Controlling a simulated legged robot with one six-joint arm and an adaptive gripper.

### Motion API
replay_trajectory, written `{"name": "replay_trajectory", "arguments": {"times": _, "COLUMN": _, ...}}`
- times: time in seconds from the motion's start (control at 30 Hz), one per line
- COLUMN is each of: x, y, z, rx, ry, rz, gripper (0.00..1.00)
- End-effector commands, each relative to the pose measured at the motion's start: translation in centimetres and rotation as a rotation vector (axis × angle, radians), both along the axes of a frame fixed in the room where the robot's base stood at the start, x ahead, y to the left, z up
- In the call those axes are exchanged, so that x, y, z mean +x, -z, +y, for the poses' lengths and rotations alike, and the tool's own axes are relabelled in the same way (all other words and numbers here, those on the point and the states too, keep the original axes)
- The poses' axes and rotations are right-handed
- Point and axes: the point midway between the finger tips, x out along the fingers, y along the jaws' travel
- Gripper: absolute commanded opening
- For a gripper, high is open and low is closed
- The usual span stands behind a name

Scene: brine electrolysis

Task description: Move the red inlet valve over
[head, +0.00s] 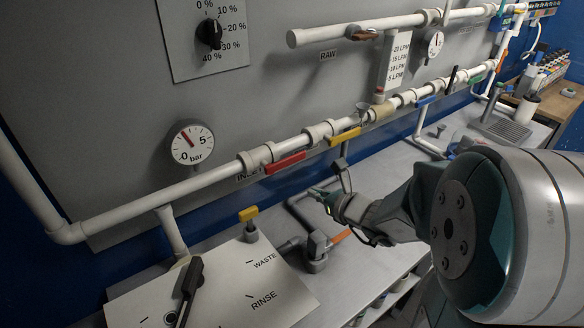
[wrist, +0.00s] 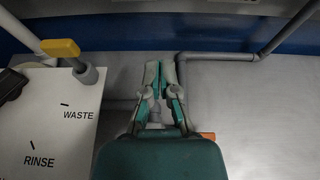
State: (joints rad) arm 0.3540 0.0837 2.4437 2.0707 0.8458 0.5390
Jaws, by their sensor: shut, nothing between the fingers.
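The red inlet valve handle (head: 286,163) sits on the long white pipe, lying nearly in line with it, in the middle of the head view. A partly hidden label starting "IN" is on the panel below it. My gripper (head: 316,191) is below and to the right of the red handle, over the grey bench and apart from the handle. In the wrist view my gripper (wrist: 158,64) has its fingers shut and empty. The red handle is not in the wrist view.
A yellow handle (head: 345,137) and a blue handle (head: 426,100) are farther right along the pipe. A yellow valve (head: 248,213) stands by the white WASTE/RINSE plate (head: 275,292), also in the wrist view (wrist: 60,48). Grey pipework (head: 317,246) with an orange handle runs below my gripper.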

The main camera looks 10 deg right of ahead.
Motion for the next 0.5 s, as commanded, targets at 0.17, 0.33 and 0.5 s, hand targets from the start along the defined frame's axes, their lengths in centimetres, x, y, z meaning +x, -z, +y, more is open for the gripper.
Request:
{"name": "replay_trajectory", "arguments": {"times": 0.17, "x": 0.8, "y": 0.5, "z": -0.9, "rx": 0.035, "ry": 0.038, "rz": 0.007, "gripper": 0.00}}
{"name": "replay_trajectory", "arguments": {"times": 0.33, "x": 3.0, "y": 1.4, "z": 0.4, "rx": 0.032, "ry": 0.033, "rz": 0.009, "gripper": 0.00}}
{"name": "replay_trajectory", "arguments": {"times": 0.5, "x": 5.6, "y": 2.3, "z": 1.8, "rx": 0.027, "ry": 0.033, "rz": 0.008, "gripper": 0.00}}
